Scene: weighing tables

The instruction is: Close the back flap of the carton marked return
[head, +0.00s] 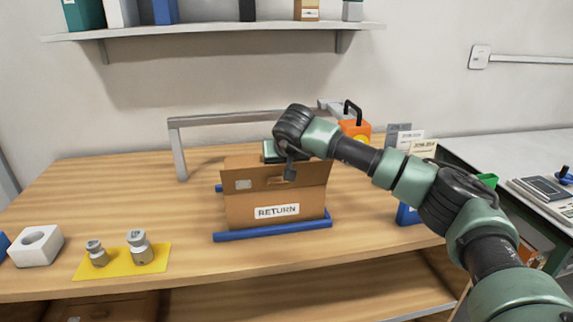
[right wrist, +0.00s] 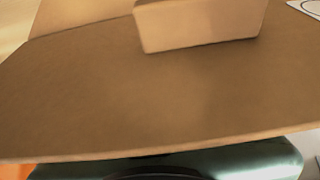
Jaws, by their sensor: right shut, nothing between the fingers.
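The brown carton (head: 240,208) with a white RETURN label (head: 277,211) stands on the wooden table. A darker brown flap (head: 312,176) with a small pale patch spans its upper front. My right gripper (head: 290,173) reaches down over the carton's top, shut and empty. The back flap cannot be made out clearly in the head view. In the right wrist view a broad brown cardboard panel (right wrist: 150,95) fills the picture close up. My left gripper is not in view.
Blue rails (head: 272,232) lie along the carton's base. A grey bar frame (head: 180,150) stands behind it. A yellow mat (head: 88,268) with two metal weights and a white block (head: 36,247) are at left. An orange object (head: 362,131) stands behind right. The table's left half is mostly clear.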

